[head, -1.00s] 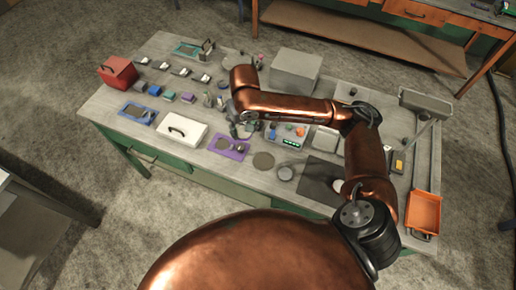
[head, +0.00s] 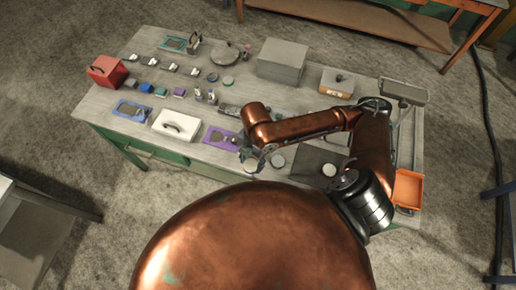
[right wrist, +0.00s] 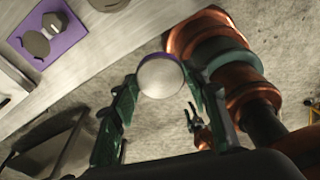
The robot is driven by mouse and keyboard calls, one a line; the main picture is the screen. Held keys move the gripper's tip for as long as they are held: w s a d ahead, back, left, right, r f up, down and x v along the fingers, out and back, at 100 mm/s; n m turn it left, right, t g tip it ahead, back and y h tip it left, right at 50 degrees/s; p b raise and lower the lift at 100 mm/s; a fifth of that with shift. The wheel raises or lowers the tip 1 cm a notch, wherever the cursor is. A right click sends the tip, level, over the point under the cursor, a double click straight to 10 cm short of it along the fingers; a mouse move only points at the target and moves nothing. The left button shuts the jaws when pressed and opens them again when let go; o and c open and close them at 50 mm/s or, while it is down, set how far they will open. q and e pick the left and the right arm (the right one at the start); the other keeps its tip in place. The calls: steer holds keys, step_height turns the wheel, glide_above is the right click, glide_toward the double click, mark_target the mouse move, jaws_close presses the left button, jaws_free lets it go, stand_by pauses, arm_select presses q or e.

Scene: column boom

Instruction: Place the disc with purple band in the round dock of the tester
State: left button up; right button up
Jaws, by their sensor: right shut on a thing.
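My right gripper (right wrist: 160,85) is shut on a round disc (right wrist: 161,76) with a pale grey face, seen between its green fingers. In the head view my right gripper (head: 248,155) hangs over the front part of the table, with the pale disc (head: 250,166) below it. I cannot pick out the tester for certain; my right arm hides the table's middle. A small dark-green gripper, probably my left one (right wrist: 192,118), shows far below in the right wrist view.
A grey round piece (head: 277,161) stands right of the gripper. A dark mat (head: 308,162) with a pale round piece (head: 329,170) lies further right. A white case (head: 174,127), blue tray (head: 132,111), red box (head: 108,72), grey box (head: 282,62) and orange bin (head: 408,186) stand around.

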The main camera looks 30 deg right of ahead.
steer(key=shift+w+d+f+n+b, duration=0.4)
steer(key=shift+w+d+f+b, duration=0.4)
steer(key=shift+w+f+b, duration=0.15)
steer(key=w+d+f, duration=0.3)
steer(key=w, duration=0.1)
steer(key=w+d+f+p, duration=0.1)
steer(key=w+d+f, duration=0.2)
steer(key=f, duration=0.1)
steer(key=shift+w+d, duration=0.2)
steer(key=shift+w, duration=0.15)
steer(key=shift+w+d+f, duration=0.35)
steer(key=shift+w+f, duration=0.05)
steer(key=shift+f, duration=0.2)
arm_select(q)
steer(key=shift+w+d+f, duration=0.1)
steer(key=shift+f, duration=0.05)
arm_select(e)
steer(key=shift+f, duration=1.5)
steer(key=shift+f, duration=0.15)
steer(key=o, duration=1.6)
arm_select(q)
steer(key=shift+f, duration=0.2)
arm_select(e)
step_height(320, 180, up, 12)
steer(key=d, duration=0.1)
steer(key=shift+w, duration=0.35)
